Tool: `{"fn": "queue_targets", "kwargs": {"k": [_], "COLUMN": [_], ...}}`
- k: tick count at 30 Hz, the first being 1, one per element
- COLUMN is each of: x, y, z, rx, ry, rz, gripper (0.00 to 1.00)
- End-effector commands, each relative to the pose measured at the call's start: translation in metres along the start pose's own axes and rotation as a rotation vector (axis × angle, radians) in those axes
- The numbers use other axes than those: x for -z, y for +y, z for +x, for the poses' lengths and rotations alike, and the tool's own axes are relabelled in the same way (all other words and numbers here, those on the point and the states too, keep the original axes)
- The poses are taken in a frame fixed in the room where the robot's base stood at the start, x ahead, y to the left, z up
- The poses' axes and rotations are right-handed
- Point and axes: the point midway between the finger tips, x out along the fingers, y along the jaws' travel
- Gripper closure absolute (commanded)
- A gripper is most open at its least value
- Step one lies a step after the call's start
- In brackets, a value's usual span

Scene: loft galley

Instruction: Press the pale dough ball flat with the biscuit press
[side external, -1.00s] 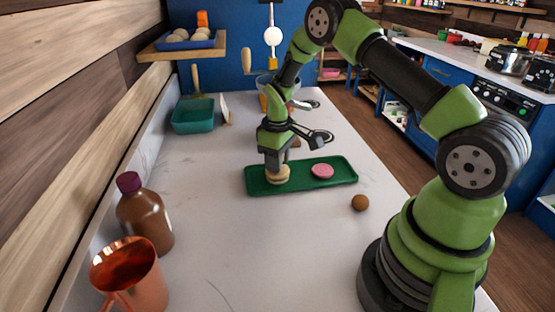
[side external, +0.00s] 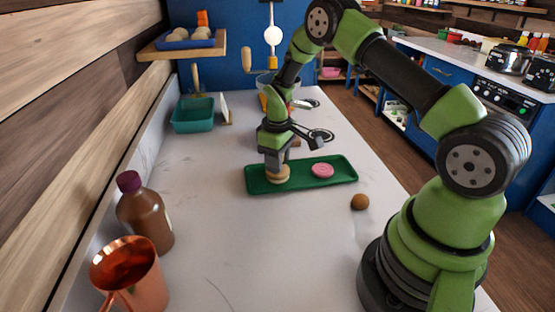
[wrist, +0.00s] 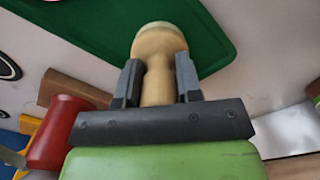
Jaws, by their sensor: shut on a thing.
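The biscuit press (side external: 278,174) is a pale wooden tool with a handle and a wide round head. My gripper (side external: 275,160) is shut on its handle; in the wrist view, my two dark fingers (wrist: 156,82) flank the handle of the press (wrist: 158,45). The press head is at the left part of a green tray (side external: 300,184). The pale dough ball is not clearly visible; the press head may hide it, and I cannot tell whether they touch. A flat pink dough round (side external: 322,170) lies on the tray to the right.
A brown ball (side external: 360,202) lies on the counter right of the tray. A teal bin (side external: 194,116) stands at the back left. A brown bottle (side external: 146,222) and copper mug (side external: 128,272) stand front left. The counter in front of the tray is clear.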

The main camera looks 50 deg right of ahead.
Motion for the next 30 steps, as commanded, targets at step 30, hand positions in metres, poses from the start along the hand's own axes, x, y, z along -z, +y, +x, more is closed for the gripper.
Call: {"fn": "queue_targets", "kwargs": {"k": [30], "x": [0.0], "y": [0.0], "z": [-0.069], "rx": [-0.001], "ry": [0.001], "rz": [0.0], "gripper": [0.86]}}
